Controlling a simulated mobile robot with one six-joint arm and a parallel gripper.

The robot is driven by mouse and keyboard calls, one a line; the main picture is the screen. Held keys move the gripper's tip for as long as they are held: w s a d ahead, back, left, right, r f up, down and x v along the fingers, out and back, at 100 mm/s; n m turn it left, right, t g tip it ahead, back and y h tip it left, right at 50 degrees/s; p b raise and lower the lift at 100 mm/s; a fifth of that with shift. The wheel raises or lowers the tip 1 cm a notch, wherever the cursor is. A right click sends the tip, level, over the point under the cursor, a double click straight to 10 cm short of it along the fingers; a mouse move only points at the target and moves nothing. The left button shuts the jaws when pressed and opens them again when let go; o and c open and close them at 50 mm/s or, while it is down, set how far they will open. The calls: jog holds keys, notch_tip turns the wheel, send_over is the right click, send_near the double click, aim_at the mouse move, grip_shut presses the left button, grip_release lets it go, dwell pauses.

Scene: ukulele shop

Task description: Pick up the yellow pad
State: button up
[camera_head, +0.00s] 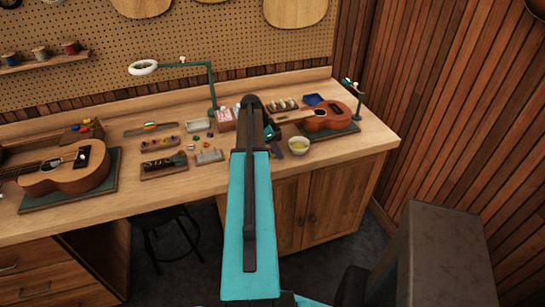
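I cannot clearly make out a yellow pad. Several small coloured pieces (168,141) lie on the workbench (120,205) left of my arm, too small to identify. A bowl with a pale yellowish inside (299,146) stands on the bench just right of my arm. My teal and black arm reaches forward over the bench. My gripper (270,131) is small and partly hidden behind the arm, near the bowl and the right ukulele. I cannot see whether its fingers are open or hold anything.
One ukulele (68,179) lies on a mat at the left, another (326,116) at the right. A ring lamp (144,68) on a green stand rises behind the tools. A slotted wooden block (163,164) sits near the front. A stool (165,222) stands below the bench.

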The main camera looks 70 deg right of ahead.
jog(key=shift+d+f, duration=0.1)
jog(key=shift+f, duration=0.1)
dwell(0.5)
jog(key=c, duration=1.1)
